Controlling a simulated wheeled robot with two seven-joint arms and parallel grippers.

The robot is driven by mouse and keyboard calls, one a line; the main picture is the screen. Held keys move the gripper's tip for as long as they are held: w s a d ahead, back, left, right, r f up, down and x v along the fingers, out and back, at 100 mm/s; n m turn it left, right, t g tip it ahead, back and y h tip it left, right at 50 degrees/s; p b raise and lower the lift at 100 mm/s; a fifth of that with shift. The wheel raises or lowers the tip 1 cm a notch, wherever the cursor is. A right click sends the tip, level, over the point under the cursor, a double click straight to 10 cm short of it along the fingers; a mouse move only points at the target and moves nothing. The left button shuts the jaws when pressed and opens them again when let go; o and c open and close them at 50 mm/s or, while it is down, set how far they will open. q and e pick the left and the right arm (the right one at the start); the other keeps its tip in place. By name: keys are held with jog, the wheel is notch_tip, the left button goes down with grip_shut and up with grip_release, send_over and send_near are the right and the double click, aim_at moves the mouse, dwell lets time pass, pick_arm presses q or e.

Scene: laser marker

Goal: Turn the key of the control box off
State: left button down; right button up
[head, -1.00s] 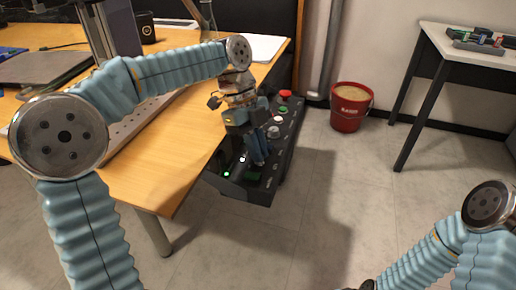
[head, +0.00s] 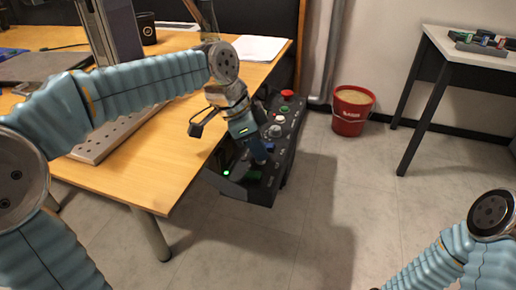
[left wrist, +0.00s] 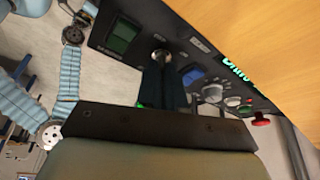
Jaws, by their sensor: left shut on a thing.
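The dark control box (head: 262,193) stands beside the right edge of the wooden table, its panel of buttons facing up. My left gripper (head: 262,158) reaches down onto the near part of this panel. In the left wrist view, the fingers (left wrist: 163,82) are close together at the round metal key switch (left wrist: 161,55), beside a green display (left wrist: 123,36). The left gripper is shut on the key, which is mostly hidden between the fingers; its turn angle cannot be told. My right arm shows at the lower right of the head view, its gripper out of the picture.
A blue button (left wrist: 192,74), a grey knob (left wrist: 212,93) and a red emergency button (left wrist: 261,120) sit along the panel. The wooden table (head: 150,165) borders the box on the left. A red bucket (head: 350,112) stands on the floor behind; the floor to the right is clear.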

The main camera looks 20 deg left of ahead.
pick_arm(q)
jog(key=shift+n+t+y, duration=0.4)
jog(key=shift+n+t, duration=0.1)
jog(key=shift+n, duration=1.1)
jog(key=c, duration=1.3)
grip_release()
jog(key=shift+o, duration=0.2)
jog(key=shift+r, duration=0.15)
jog(key=p+v, duration=0.2)
jog(key=v, duration=1.1)
jog(key=shift+s+r, duration=0.25)
